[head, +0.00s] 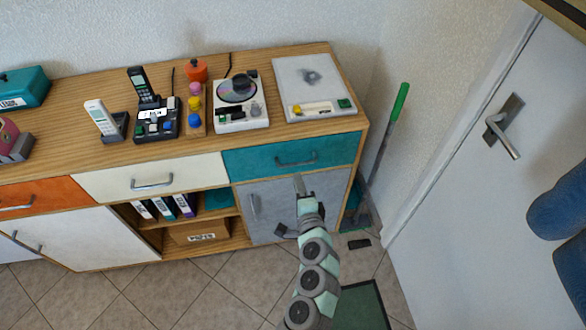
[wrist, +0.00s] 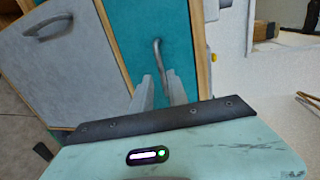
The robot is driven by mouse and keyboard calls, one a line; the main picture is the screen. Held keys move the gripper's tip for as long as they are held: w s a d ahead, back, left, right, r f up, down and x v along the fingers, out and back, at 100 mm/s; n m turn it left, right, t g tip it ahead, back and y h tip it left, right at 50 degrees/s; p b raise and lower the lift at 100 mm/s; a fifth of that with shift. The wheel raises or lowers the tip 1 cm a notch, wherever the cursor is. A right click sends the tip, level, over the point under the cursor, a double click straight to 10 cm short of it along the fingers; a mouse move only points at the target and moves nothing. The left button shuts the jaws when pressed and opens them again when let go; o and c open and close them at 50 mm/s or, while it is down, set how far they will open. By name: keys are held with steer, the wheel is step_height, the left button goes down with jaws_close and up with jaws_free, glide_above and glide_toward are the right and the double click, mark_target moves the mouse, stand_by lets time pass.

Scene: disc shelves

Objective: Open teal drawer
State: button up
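The teal drawer (head: 335,151) is at the top right of the wooden sideboard and looks closed, its front in line with its neighbours. Its curved grey handle (head: 296,162) sits mid-front. My gripper (head: 300,184) is just below the handle in the head view. In the wrist view my gripper (wrist: 161,90) is open, its two grey fingers pointing at the teal drawer front (wrist: 138,25). The handle (wrist: 157,58) runs down into the gap between the fingers. Its near end is partly hidden, and I cannot tell whether the fingers touch it.
A grey door (head: 285,205) with a handle lies below the teal drawer. A white drawer (head: 150,178) and an open shelf with binders are to the left. A turntable (head: 240,104) and a white board (head: 310,88) stand on top. A green-handled broom (head: 400,105) leans at right.

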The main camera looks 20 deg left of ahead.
mark_target(293, 165)
steer(key=b+x, duration=0.2)
steer(key=x, duration=0.7)
steer(key=shift+w, duration=0.2)
steer(key=shift+c, duration=0.3)
jaws_close()
stand_by(0.8)
